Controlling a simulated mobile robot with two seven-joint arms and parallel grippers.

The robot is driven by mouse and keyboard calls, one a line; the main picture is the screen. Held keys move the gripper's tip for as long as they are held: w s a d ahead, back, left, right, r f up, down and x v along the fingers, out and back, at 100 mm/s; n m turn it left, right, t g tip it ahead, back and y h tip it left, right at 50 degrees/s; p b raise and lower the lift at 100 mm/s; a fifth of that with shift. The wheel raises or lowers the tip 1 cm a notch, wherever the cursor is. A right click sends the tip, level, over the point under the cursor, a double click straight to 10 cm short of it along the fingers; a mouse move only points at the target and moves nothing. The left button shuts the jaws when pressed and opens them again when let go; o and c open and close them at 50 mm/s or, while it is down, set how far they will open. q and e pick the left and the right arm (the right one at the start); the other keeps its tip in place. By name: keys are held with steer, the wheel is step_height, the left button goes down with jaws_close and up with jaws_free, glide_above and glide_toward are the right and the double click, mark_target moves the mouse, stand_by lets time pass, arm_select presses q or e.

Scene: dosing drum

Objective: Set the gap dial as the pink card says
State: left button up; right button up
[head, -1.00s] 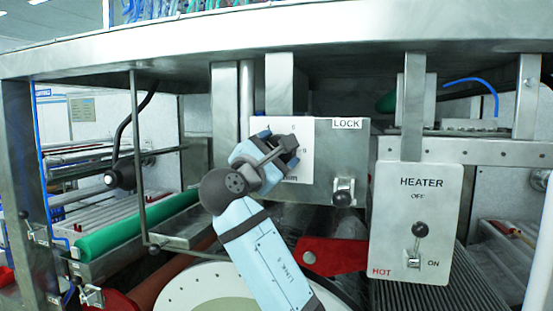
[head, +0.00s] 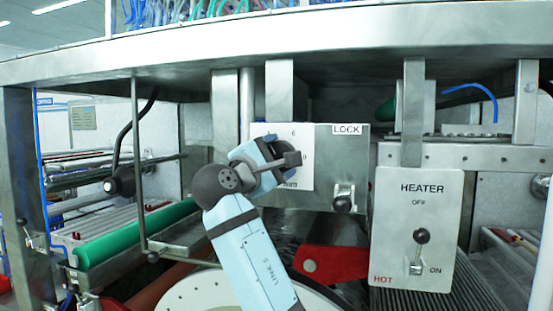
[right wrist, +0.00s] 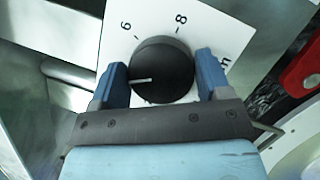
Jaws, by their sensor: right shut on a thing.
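The gap dial (right wrist: 170,62), a round black knob with a white pointer line, sits on a white plate (right wrist: 217,42) in the right wrist view. The numbers 6 and 8 and part of a unit mark show. The pointer aims left in that view, away from the 6, at the left finger; any number there is hidden. My right gripper (right wrist: 163,76) has its blue fingers on both sides of the knob and is shut on it. In the head view my right gripper (head: 283,161) covers most of the dial on its plate (head: 303,145). The pink card is not seen. My left gripper is out of view.
A LOCK lever (head: 343,198) is right of the dial plate. A HEATER panel (head: 419,270) with a lever stands further right. A red bracket (head: 335,262) is below. A thin upright rod (head: 137,170) and a green roller (head: 130,235) are at left.

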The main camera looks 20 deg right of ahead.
steer(key=o, duration=0.9)
steer(key=shift+s+a+f, duration=0.2)
steer(key=shift+s+a, duration=0.05)
steer(key=shift+a, duration=0.1)
steer(key=b+v, duration=0.3)
steer(key=v, duration=1)
steer(key=shift+d+r, duration=0.1)
steer(key=shift+r, duration=0.05)
